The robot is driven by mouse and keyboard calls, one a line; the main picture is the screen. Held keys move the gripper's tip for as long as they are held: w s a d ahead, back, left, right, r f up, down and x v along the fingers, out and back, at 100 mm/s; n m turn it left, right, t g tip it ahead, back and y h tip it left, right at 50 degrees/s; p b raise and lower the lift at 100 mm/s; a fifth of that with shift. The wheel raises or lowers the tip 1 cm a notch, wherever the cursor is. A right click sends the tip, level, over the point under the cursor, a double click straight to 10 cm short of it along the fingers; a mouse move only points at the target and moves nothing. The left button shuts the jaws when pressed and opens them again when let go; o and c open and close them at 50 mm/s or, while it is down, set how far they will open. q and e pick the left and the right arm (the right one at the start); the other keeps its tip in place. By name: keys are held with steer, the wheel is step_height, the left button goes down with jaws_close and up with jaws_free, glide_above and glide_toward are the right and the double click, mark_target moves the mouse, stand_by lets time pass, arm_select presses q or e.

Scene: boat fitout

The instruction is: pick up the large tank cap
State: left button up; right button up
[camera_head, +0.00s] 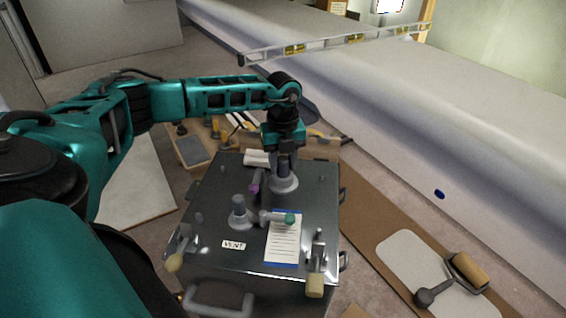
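My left gripper (284,160) points down over the back of a dark metal tank (210,215). Directly below it is a round grey cap-like piece with a wide base (285,184), which looks like the large tank cap. The fingers reach its upper part; whether they are closed on it or only around it cannot be made out. A second grey piece, with a darker blue-grey top (239,207), stands nearer the front left on the tank lid, apart from the gripper. My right gripper is out of view.
A green-ended fitting (290,219), a paper sheet (283,240) and a VENT label (233,245) are on the lid. Wooden-handled latches (314,284) stand at its front. A roller (467,268) lies on the right. A long spirit level (330,43) rests on the white hull behind.

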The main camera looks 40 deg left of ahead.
arm_select(q)
jaws_close()
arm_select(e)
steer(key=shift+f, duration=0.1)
arm_select(q)
step_height(320, 180, up, 20)
steer(key=p, duration=0.5)
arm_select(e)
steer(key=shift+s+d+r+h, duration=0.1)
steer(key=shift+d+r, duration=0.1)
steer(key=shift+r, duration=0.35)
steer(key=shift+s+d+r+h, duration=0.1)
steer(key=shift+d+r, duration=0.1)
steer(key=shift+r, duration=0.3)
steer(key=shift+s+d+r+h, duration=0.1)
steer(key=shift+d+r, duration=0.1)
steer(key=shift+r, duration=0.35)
